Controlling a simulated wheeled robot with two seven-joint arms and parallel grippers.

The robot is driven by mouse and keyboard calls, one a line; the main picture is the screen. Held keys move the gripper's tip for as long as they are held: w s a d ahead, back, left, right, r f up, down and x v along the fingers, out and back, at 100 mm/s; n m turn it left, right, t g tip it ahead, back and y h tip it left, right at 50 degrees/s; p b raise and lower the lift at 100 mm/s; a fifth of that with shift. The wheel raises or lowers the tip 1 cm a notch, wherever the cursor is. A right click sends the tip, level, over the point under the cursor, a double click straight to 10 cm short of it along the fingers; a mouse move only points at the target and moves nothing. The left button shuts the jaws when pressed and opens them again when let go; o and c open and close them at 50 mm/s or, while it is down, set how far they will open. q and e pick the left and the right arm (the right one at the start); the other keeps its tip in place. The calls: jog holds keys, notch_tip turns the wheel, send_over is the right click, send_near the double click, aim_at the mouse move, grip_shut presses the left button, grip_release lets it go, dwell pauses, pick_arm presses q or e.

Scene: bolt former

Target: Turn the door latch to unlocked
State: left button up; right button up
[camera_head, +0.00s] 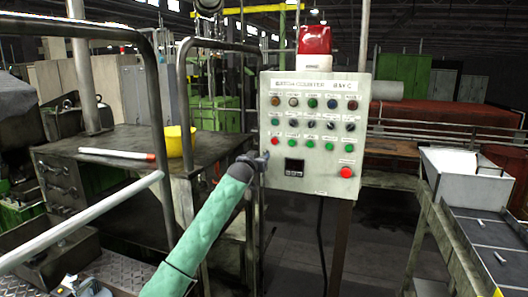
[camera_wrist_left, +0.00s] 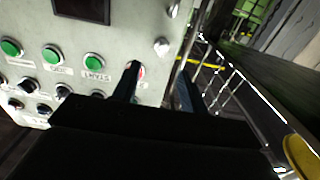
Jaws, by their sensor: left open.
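The grey control panel (camera_head: 320,180) carries rows of coloured buttons and small dark selector knobs, with a black display below. Labels are too small to read, so I cannot tell which control is the door latch. My left gripper (camera_head: 258,160) is at the panel's lower left edge. In the left wrist view my open left gripper (camera_wrist_left: 160,88) has one finger in front of the panel, overlapping a red button (camera_wrist_left: 141,72), and the other beyond its edge. A silver knob (camera_wrist_left: 162,46) sits close by near the edge; contact is unclear. My right gripper is out of view.
A metal handrail (camera_head: 185,90) stands left of the panel. A yellow bowl (camera_head: 181,141) and a white-and-orange stick (camera_head: 117,154) are on the bench behind it. A red emergency button (camera_head: 346,172) is at the panel's lower right. A metal chute (camera_head: 465,190) stands farther right.

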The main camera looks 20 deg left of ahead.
aim_at(265, 151)
pick_arm(q)
jog(key=w+p, duration=0.2)
jog(key=w, duration=0.2)
jog(key=shift+w+r, duration=0.15)
jog(key=shift+w, duration=0.2)
jog(key=shift+w+p, duration=0.45)
jog(key=shift+w, duration=0.15)
jog(key=shift+f, duration=0.2)
grip_shut()
